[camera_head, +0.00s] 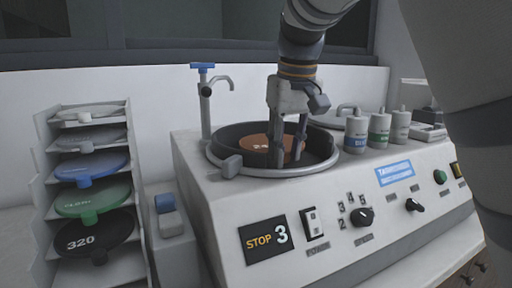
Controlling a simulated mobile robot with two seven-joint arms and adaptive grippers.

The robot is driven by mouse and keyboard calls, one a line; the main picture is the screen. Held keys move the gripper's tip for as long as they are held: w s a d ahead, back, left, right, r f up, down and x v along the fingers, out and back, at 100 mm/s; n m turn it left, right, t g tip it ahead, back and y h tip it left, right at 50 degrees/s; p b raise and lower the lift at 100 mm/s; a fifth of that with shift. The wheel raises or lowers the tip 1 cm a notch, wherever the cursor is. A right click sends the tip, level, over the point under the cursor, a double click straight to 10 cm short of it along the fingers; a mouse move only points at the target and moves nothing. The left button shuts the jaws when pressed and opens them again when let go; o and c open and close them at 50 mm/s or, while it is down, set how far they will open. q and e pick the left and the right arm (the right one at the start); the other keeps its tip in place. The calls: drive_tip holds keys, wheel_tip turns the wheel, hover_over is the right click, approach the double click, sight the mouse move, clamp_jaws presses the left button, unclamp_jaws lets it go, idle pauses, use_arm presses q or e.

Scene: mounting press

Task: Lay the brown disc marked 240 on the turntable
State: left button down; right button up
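The brown disc (258,143) shows a light marking, of which I can read "24"; the rest is hidden behind a finger. It is inside the dark round bowl of the turntable (225,135) on the white machine and looks nearly flat. I cannot tell whether it touches the turntable's surface all around. My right gripper (287,161) reaches down from above into the bowl, at the front right part of the disc. Its two fingers stand apart, with brown disc surface showing between them; the tips hide part of the disc. My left gripper is not in view.
A rack (47,195) at left holds several discs, including a green one (92,198) and a black one marked 320 (85,240). A blue-topped tap (205,95) stands behind the bowl. Several bottles (379,130) stand right of it.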

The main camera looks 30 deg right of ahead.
drive_tip(key=shift+o, duration=1)
drive_tip(key=v, duration=1.2)
